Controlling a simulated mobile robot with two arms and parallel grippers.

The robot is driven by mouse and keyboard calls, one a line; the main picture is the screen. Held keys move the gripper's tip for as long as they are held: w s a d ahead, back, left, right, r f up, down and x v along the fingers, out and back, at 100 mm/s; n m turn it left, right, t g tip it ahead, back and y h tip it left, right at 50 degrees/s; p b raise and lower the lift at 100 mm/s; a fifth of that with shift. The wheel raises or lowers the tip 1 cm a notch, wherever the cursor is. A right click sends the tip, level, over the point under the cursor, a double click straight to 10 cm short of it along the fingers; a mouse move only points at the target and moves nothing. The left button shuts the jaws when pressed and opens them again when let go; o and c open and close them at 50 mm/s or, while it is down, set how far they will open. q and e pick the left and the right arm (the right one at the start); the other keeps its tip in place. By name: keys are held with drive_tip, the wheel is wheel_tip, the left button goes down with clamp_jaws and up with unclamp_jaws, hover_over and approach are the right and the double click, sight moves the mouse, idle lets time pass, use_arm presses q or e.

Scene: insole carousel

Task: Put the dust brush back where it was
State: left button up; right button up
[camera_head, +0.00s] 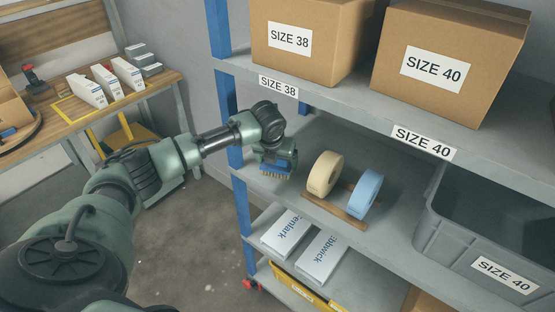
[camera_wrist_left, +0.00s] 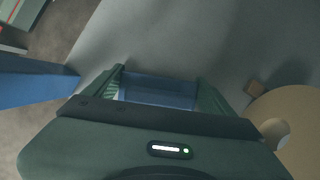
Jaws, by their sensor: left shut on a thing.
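The dust brush (camera_head: 275,170) has a blue body and tan bristles pointing down. My left gripper (camera_head: 275,153) is shut on it, over the left end of the middle shelf (camera_head: 307,122). In the left wrist view, the blue brush body (camera_wrist_left: 158,91) lies between the two green fingers of the gripper (camera_wrist_left: 160,88). The bristles are close to the shelf surface; I cannot tell whether they touch it. My right gripper is in neither view.
A cream tape roll (camera_head: 323,174) and a blue roll (camera_head: 364,194) stand on a wooden rack right of the brush. A blue shelf post (camera_head: 243,209) is close on the left. A grey bin (camera_head: 452,235) fills the shelf's right side. Boxes (camera_head: 305,38) stand above.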

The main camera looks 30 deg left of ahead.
sight(275, 167)
use_arm(q)
drive_tip(key=o, duration=1)
drive_tip(key=shift+o, duration=0.2)
drive_tip(key=shift+r, duration=0.35)
drive_tip(key=v, duration=0.2)
drive_tip(key=b+v, duration=0.1)
drive_tip(key=v, duration=0.1)
drive_tip(key=shift+s+d+r, duration=0.1)
drive_tip(key=shift+s+d, duration=0.05)
drive_tip(key=shift+s, duration=0.25)
drive_tip(key=s+d+b, duration=0.2)
drive_tip(key=s+d, duration=0.1)
drive_tip(key=s, duration=0.8)
drive_tip(key=shift+d, duration=0.3)
